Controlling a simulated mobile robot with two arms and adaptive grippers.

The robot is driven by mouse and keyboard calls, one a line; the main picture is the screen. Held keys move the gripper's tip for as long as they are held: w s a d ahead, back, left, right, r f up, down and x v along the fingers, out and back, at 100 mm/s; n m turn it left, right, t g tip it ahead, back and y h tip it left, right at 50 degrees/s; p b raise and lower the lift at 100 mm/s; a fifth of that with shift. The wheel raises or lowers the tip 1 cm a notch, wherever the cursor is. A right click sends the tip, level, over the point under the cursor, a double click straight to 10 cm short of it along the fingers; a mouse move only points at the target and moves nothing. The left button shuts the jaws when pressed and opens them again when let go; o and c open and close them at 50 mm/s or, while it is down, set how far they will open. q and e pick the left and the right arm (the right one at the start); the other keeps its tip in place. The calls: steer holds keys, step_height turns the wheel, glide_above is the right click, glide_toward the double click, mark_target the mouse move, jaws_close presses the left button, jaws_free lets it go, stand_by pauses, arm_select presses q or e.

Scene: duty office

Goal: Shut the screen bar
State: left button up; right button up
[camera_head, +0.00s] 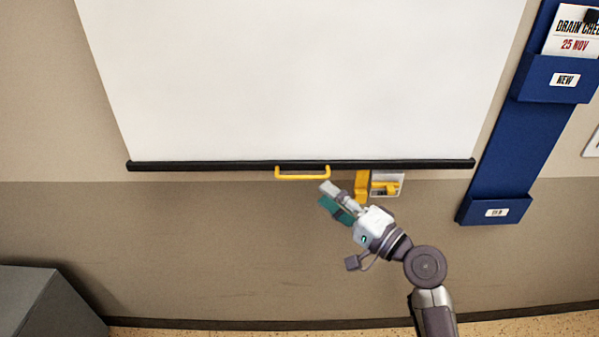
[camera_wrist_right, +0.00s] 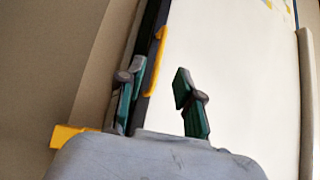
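The white screen (camera_head: 310,80) hangs on the wall with a black screen bar (camera_head: 220,166) along its lower edge. A yellow handle (camera_head: 302,177) hangs from the middle of the bar. My right gripper (camera_head: 327,198) is open and empty, just below and right of the handle. In the right wrist view, the handle (camera_wrist_right: 156,62) and the bar (camera_wrist_right: 151,35) show beyond the fingers of my right gripper (camera_wrist_right: 156,80), nearer the left finger. A yellow catch (camera_head: 362,187) on a light plate sits on the wall below the bar, partly behind my gripper. My left gripper is out of view.
A blue wall rack (camera_head: 520,140) with papers hangs right of the screen. A dark grey cabinet (camera_head: 45,300) stands at lower left. The wall below the bar's left half is clear. A yellow part (camera_wrist_right: 72,135) shows beside my wrist in the right wrist view.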

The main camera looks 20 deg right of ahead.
mark_target(301, 177)
steer(key=p+x, duration=0.1)
steer(key=x, duration=0.7)
steer(key=shift+w, duration=0.15)
jaws_close()
